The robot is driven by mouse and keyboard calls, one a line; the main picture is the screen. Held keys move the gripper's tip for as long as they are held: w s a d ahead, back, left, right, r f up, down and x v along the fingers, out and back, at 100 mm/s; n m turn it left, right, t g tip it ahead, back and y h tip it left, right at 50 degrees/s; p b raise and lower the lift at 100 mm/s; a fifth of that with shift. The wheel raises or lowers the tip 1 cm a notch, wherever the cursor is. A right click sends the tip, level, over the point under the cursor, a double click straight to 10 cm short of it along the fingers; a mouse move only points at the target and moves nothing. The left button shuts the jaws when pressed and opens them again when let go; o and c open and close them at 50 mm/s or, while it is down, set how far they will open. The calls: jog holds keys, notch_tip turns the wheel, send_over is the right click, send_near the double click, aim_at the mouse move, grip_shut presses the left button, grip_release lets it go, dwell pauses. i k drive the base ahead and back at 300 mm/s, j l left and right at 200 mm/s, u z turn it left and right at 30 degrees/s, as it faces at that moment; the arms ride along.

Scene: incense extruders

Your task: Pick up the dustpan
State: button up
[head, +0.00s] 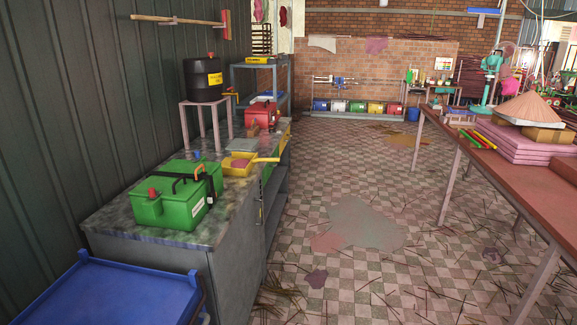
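A yellow pan with a handle pointing right (264,160) lies on the grey bench top, and it looks like the dustpan. Some pinkish material shows in its pan. It sits behind the green box and in front of the red machine, near the bench's right edge. The handle reaches out towards the aisle side. My gripper is not in view.
The grey bench (112,216) runs along the left wall, holding a green box (170,207) and a red machine (262,113). A blue tray (125,295) is at the lower left. A long table (530,190) stands right. The checkered aisle between is open, with scattered sticks and stains.

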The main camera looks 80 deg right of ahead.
aim_at(240, 163)
jog(key=l+z, duration=0.1)
jog(key=z, duration=2.7)
jog(key=i+z, duration=0.45)
jog(key=i, duration=1.05)
jog(key=i+j, duration=0.15)
jog(key=i, duration=0.9)
